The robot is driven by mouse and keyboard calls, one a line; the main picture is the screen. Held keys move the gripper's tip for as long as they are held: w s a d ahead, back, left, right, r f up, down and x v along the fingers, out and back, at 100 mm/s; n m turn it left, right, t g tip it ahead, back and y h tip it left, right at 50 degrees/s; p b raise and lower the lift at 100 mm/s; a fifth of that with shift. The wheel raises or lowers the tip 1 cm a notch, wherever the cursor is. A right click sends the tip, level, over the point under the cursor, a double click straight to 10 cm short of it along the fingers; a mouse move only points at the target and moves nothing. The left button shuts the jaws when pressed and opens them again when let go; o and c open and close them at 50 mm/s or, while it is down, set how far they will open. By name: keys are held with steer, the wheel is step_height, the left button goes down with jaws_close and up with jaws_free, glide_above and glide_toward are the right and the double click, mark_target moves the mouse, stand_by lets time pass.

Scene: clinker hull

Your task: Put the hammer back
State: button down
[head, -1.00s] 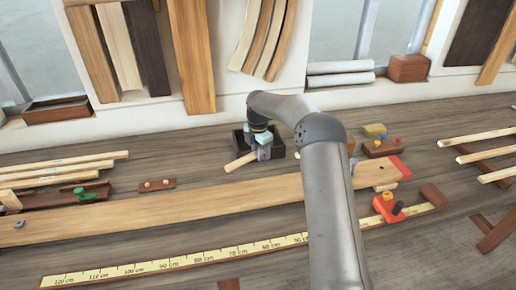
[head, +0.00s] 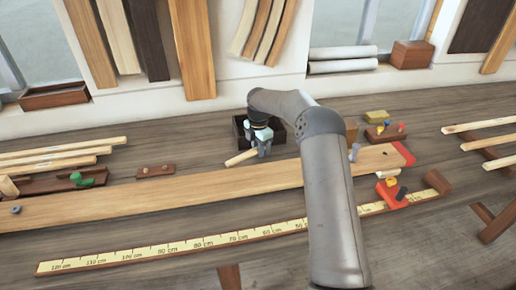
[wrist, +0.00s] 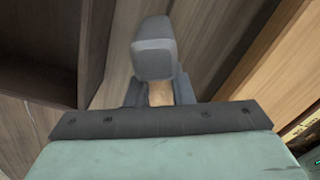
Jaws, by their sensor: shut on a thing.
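My gripper (head: 262,151) is shut on the hammer. In the wrist view the hammer's grey head (wrist: 153,50) shows just beyond the jaws, with a short piece of wooden handle (wrist: 160,93) between them. In the head view the pale handle (head: 241,158) sticks out to the left of my gripper; the head is hard to make out there. My gripper is in front of a dark open box (head: 240,128), between it and the long plank (head: 200,190). The box's dark wall is also at the left of the wrist view (wrist: 88,50).
A yellow ruler strip (head: 200,246) lies in front of the plank. A red clamp-like piece (head: 391,195) is at the right. Battens (head: 60,155) lie at the left, and a small peg block (head: 155,171) lies behind the plank. My arm hides part of the bench.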

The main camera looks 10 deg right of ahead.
steer(key=shift+f, duration=0.35)
steer(key=c, duration=1.2)
jaws_free()
steer(key=shift+r+p, duration=1.7)
steer(key=shift+r, duration=2.25)
